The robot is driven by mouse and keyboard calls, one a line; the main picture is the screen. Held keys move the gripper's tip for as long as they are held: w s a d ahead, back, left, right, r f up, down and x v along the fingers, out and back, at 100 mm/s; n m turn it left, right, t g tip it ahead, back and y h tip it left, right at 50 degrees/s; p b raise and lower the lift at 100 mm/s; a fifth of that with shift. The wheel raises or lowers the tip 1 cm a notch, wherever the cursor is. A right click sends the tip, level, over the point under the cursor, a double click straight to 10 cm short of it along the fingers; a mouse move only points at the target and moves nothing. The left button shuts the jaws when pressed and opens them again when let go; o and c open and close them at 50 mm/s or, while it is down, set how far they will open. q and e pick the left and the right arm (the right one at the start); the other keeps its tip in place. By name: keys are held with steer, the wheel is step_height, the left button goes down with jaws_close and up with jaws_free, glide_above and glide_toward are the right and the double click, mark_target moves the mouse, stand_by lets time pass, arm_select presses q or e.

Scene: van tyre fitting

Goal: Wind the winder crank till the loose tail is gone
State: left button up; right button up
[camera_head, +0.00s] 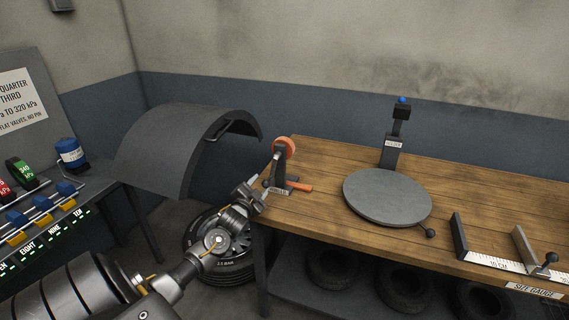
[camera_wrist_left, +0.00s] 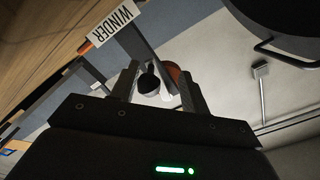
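The winder (camera_head: 279,172) stands at the left end of the wooden bench, a dark upright on a labelled base with an orange round drum (camera_head: 285,146) on top. A short orange piece (camera_head: 299,186), perhaps the loose tail, lies beside its base on the bench. My left gripper (camera_head: 270,168) is at the winder's left side. In the left wrist view, a dark rounded knob (camera_wrist_left: 148,82), likely the crank's, shows between my left fingers (camera_wrist_left: 160,85). The fingers stand apart, with a gap showing on the knob's right. The crank arm is mostly hidden. My right gripper is out of view.
A dark curved wheel arch (camera_head: 180,145) is left of the winder, with a tyre (camera_head: 222,268) below. A rack with coloured items (camera_head: 40,215) is at far left.

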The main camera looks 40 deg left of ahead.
arm_select(q)
steer(key=shift+r, duration=0.3)
steer(key=shift+c, duration=0.2)
steer(key=shift+a+r+p, duration=0.3)
steer(key=shift+c, duration=0.6)
steer(key=shift+s+a+r+p, duration=0.2)
steer(key=shift+a+r+p, duration=0.05)
steer(key=shift+a, duration=0.2)
steer(key=shift+s+a+r+p, duration=0.2)
steer(key=shift+a+r, duration=0.05)
steer(key=shift+a, duration=0.15)
steer(key=shift+c, duration=1.1)
steer(key=shift+s+a, duration=0.15)
steer(key=shift+a, duration=0.2)
steer(key=shift+o, duration=0.2)
steer(key=shift+c, duration=0.2)
steer(key=r+p, duration=0.1)
steer(key=a+r+p, duration=0.1)
steer(key=r+p, duration=0.1)
steer(key=shift+s+a+r, duration=0.25)
steer(key=shift+s+a, duration=0.1)
steer(key=shift+a, duration=0.05)
